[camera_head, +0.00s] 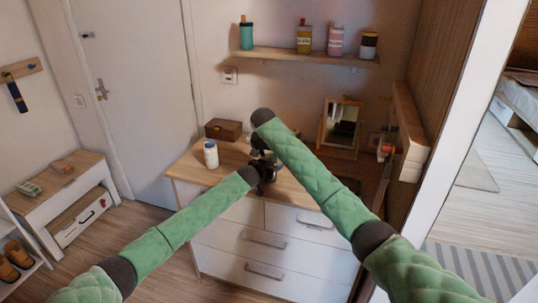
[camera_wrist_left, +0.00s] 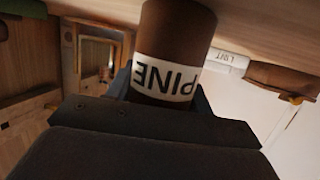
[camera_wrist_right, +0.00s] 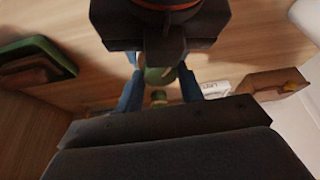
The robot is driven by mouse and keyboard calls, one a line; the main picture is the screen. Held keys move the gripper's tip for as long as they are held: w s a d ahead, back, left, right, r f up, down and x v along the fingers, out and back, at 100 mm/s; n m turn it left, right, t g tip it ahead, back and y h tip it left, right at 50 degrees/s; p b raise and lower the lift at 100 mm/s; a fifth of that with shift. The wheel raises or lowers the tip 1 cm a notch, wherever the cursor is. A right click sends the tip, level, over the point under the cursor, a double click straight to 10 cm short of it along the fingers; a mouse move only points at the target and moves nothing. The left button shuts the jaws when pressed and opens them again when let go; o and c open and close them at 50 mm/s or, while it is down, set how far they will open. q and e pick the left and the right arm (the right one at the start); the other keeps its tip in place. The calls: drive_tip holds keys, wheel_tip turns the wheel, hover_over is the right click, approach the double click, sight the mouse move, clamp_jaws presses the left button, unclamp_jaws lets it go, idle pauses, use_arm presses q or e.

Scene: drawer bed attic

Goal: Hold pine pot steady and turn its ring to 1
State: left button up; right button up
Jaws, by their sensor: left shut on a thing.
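The pine pot (camera_wrist_left: 175,35) is a brown cylinder with a white label reading PINE, upside down in the left wrist view. My left gripper (camera_head: 264,173) is shut on it, its blue fingers to either side. In the head view the pot is mostly hidden by my grippers. My right gripper (camera_head: 262,147) is above and close to my left gripper. In the right wrist view its blue fingers (camera_wrist_right: 160,92) stand apart. The dark body of my left gripper (camera_wrist_right: 160,35) and a brown and orange rim show at the top there. The ring's setting cannot be read.
The wooden dresser top (camera_head: 187,167) holds a white jar (camera_head: 211,154), a brown box (camera_head: 223,129) and a framed mirror (camera_head: 340,122). A wall shelf (camera_head: 290,55) with several bottles is above. The dresser's left front top is mostly clear.

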drive_tip(key=shift+c, duration=0.9)
drive_tip(key=shift+a+m+h, duration=0.25)
drive_tip(key=shift+m+h, duration=0.05)
drive_tip(key=shift+m, duration=0.7)
drive_tip(key=shift+w+m, duration=0.1)
drive_tip(key=shift+m, duration=0.5)
drive_tip(key=shift+d, duration=0.1)
drive_tip(key=o, duration=1)
drive_tip(key=shift+h, duration=0.3)
drive_tip(key=shift+r, duration=0.1)
drive_tip(key=v, duration=1.1)
drive_tip(key=shift+r, duration=0.45)
